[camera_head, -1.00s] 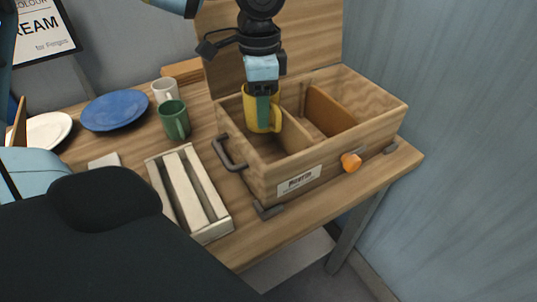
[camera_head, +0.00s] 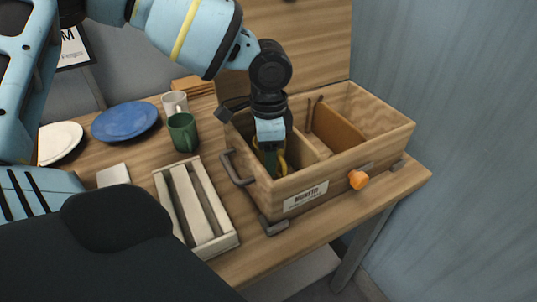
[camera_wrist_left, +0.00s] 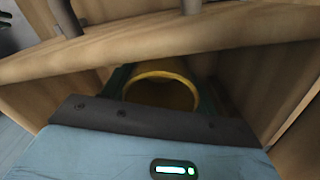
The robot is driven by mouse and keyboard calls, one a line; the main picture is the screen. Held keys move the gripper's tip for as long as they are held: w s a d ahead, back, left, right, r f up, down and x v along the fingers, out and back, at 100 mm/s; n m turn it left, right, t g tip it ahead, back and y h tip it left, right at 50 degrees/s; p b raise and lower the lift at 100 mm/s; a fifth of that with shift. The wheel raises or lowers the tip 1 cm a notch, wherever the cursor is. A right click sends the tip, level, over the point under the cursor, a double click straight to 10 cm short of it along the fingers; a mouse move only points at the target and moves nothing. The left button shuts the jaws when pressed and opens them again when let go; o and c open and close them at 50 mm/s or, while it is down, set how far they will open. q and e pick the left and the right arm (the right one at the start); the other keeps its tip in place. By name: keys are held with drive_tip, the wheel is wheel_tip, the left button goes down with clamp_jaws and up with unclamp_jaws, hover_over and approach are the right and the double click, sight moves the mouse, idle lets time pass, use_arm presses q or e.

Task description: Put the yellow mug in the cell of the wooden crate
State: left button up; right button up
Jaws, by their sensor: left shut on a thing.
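The yellow mug (camera_head: 282,165) is down inside the left cell of the wooden crate (camera_head: 335,180), mostly hidden by my left gripper and the crate wall. My left gripper (camera_head: 270,160) points down into that cell and is shut on the mug. In the left wrist view, the mug's round rim (camera_wrist_left: 163,76) shows between the green fingers (camera_wrist_left: 160,90), with the crate's wooden wall (camera_wrist_left: 190,32) close above it. Whether the mug touches the cell floor cannot be seen. My right gripper is not in view.
A green mug (camera_head: 183,132), a white mug (camera_head: 174,103), a blue plate (camera_head: 125,121) and a white plate (camera_head: 59,141) stand left of the crate. A slatted wooden rack (camera_head: 195,205) lies in front of them. The crate's lid (camera_head: 310,50) stands open behind.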

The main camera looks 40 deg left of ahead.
use_arm(q)
drive_tip(key=shift+f, duration=0.5)
drive_tip(key=shift+f, duration=0.15)
drive_tip(key=o, duration=1.1)
drive_tip(key=shift+o, duration=0.2)
wheel_tip(320, 180, up, 12)
drive_tip(key=shift+p, duration=0.3)
drive_tip(key=shift+w+a, duration=0.1)
